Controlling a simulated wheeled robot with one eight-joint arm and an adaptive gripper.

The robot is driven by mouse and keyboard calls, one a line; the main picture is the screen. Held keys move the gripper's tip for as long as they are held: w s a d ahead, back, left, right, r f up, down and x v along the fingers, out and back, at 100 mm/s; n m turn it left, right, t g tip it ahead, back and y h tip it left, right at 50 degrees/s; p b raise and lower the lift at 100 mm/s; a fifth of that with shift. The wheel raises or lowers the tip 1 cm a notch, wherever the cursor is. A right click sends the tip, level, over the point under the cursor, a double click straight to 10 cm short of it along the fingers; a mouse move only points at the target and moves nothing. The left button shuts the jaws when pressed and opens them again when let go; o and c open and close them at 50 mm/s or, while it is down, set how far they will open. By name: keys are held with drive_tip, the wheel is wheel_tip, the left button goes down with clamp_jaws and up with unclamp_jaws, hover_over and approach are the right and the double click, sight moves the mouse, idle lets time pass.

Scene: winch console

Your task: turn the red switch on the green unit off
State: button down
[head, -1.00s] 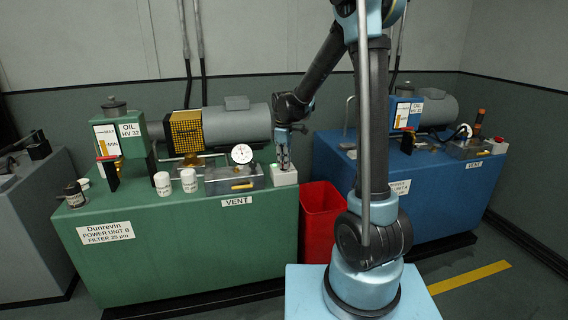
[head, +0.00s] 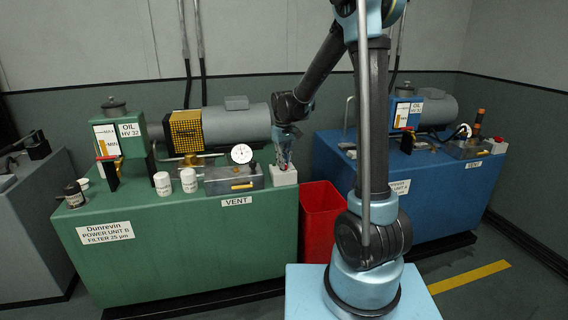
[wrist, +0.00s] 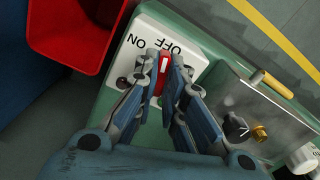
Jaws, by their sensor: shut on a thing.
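The green unit (head: 190,245) stands at the left of the head view. A white switch box (head: 284,175) sits at the right end of its top. In the wrist view the box (wrist: 200,68) carries the letters ON and OFF, and the red switch (wrist: 164,66) with a white mark stands on it. My gripper (wrist: 164,76) points down over the box, with its fingers closed on either side of the red switch. In the head view my gripper (head: 285,163) largely hides the switch. The fingers cover part of the box face.
A round gauge (head: 242,154) and a metal block with a yellow handle (head: 243,185) are just left of the box. A red bin (head: 320,212) stands between the green unit and a blue unit (head: 440,205). White caps (head: 188,180) stand further left.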

drive_tip(key=shift+w+m, duration=0.15)
drive_tip(key=shift+m, duration=1.45)
drive_tip(key=c, duration=1.7)
unclamp_jaws()
wheel_tip(320, 180, up, 12)
drive_tip(key=shift+f, duration=0.1)
